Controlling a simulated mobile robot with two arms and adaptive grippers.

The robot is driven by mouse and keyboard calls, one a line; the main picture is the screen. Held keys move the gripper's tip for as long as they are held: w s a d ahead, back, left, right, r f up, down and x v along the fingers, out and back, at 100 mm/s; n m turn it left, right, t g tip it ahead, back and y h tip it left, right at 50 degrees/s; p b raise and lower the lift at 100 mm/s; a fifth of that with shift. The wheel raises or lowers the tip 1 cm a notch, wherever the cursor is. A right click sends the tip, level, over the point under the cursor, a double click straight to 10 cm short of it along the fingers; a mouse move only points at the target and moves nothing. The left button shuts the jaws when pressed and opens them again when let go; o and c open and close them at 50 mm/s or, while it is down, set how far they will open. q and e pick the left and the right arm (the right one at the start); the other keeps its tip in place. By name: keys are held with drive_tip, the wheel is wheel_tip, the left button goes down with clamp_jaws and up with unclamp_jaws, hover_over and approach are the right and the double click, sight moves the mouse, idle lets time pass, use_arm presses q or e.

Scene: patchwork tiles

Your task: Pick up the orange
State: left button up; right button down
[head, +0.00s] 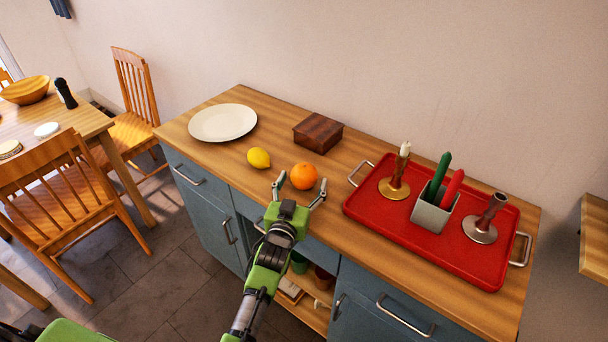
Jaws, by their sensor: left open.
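The orange (304,176) sits on the wooden counter, right of a yellow lemon (259,158). My left gripper (301,187) is open, its two fingers spread at the counter's front edge, just in front of the orange. One finger is by the orange's left side and the other is at its lower right. I cannot tell whether either finger touches it. My right gripper is not in view.
On the wooden counter (190,128) are a white plate (222,122), a brown wooden box (318,132) behind the orange, and a red tray (366,209) with candle holders and a grey cup (431,213). A dining table and chairs (62,193) stand at left.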

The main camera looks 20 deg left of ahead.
use_arm(q)
drive_tip(key=shift+w+a+f, duration=0.1)
drive_tip(key=shift+w+f, duration=0.05)
drive_tip(key=shift+w, duration=1)
drive_tip(key=c, duration=1.3)
drive_tip(key=shift+c, duration=0.2)
